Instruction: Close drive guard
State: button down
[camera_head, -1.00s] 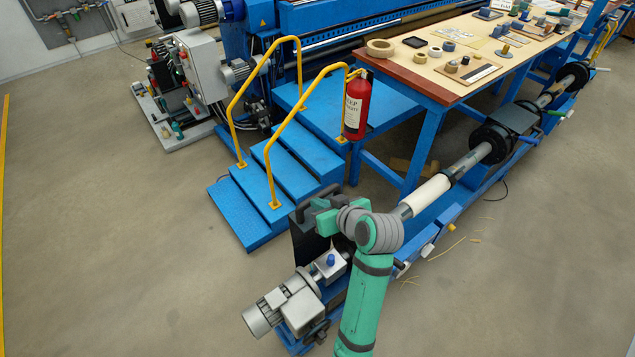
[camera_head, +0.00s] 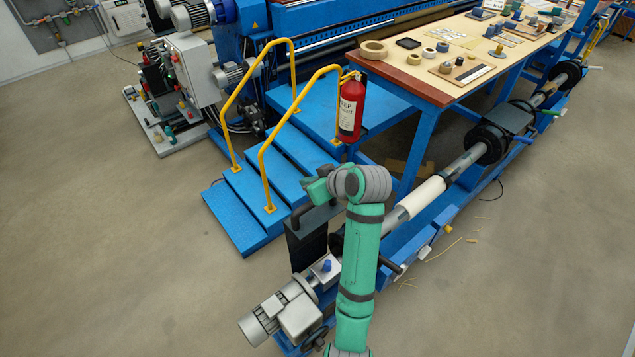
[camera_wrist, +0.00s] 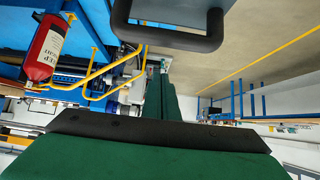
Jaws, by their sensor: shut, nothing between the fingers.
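The drive guard (camera_head: 307,247) is a dark, flat panel standing steeply upright beside the drive motor (camera_head: 285,312) at the near end of the long shaft. A black bar handle (camera_head: 297,217) sits at its top; a black U-shaped handle (camera_wrist: 205,38) crosses the top of the wrist view. My gripper (camera_head: 318,188) is at the guard's upper edge, close to the handle. In the wrist view its green fingers (camera_wrist: 164,72) are together and empty, pointing past the handle. Whether they touch the guard I cannot tell. My green forearm hides part of the shaft's near end.
Blue steps (camera_head: 255,195) with yellow handrails (camera_head: 262,150) stand just behind the guard. A red fire extinguisher (camera_head: 351,105) hangs by the rail. A workbench (camera_head: 440,87) with small parts stands at right.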

jog(key=shift+s+d+f, duration=0.15)
jog(key=shift+f, duration=0.45)
jog(key=shift+s+d+f, duration=0.1)
jog(key=shift+s+f, duration=0.05)
jog(key=shift+f, duration=0.45)
jog(key=shift+s+d+f, duration=0.4)
jog(key=shift+s, duration=0.1)
jog(key=shift+s+a, duration=0.1)
jog(key=shift+s, duration=0.05)
